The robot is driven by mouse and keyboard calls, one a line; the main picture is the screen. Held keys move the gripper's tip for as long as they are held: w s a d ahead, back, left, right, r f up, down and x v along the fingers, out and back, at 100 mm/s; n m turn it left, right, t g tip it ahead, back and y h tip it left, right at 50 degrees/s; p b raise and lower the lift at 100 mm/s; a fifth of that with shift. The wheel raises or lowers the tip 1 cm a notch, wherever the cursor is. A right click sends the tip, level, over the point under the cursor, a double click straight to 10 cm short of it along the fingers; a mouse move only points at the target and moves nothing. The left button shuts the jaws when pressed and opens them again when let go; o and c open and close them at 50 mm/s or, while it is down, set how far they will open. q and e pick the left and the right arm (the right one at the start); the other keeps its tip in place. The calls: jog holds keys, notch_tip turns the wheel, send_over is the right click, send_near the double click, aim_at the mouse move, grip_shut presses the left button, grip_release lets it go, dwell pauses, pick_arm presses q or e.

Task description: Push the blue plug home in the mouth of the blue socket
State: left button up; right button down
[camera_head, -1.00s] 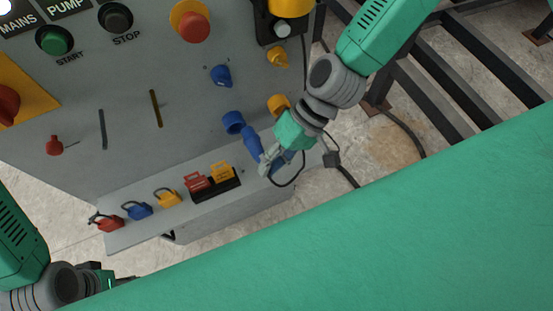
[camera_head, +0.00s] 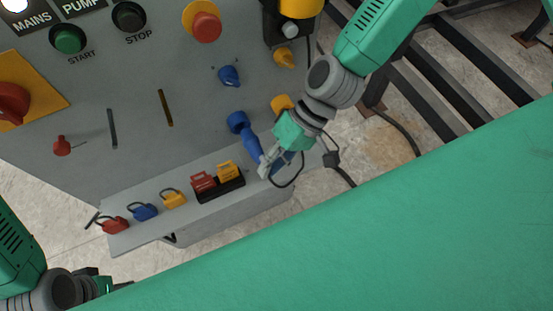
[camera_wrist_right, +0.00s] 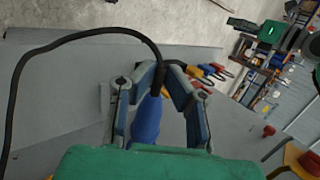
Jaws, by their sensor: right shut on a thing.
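The blue plug (camera_head: 252,143) points up-left at the blue socket (camera_head: 237,121) on the grey panel. Its front end meets the socket's mouth in the head view; how deep it sits I cannot tell. My right gripper (camera_head: 265,165) is shut on the rear part of the plug. In the right wrist view the plug (camera_wrist_right: 146,120) lies between the fingers of the right gripper (camera_wrist_right: 160,90), with a black cable at its back end; the socket is hidden there. My left gripper (camera_head: 118,285) shows only in part at the lower left, away from the panel.
A yellow socket (camera_head: 282,104) sits just right of the blue one. A blue knob (camera_head: 229,76) is above. The black cable (camera_head: 345,175) hangs to the right.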

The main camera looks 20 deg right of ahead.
jog(key=shift+a, duration=0.3)
jog(key=shift+w, duration=0.4)
jog(key=shift+w+a+m+p, duration=0.15)
jog(key=shift+m+p, duration=0.15)
jog(key=shift+p, duration=0.5)
pick_arm(q)
jog(key=shift+d+r, duration=0.1)
jog(key=shift+r, duration=0.7)
pick_arm(e)
jog(key=shift+h, duration=0.3)
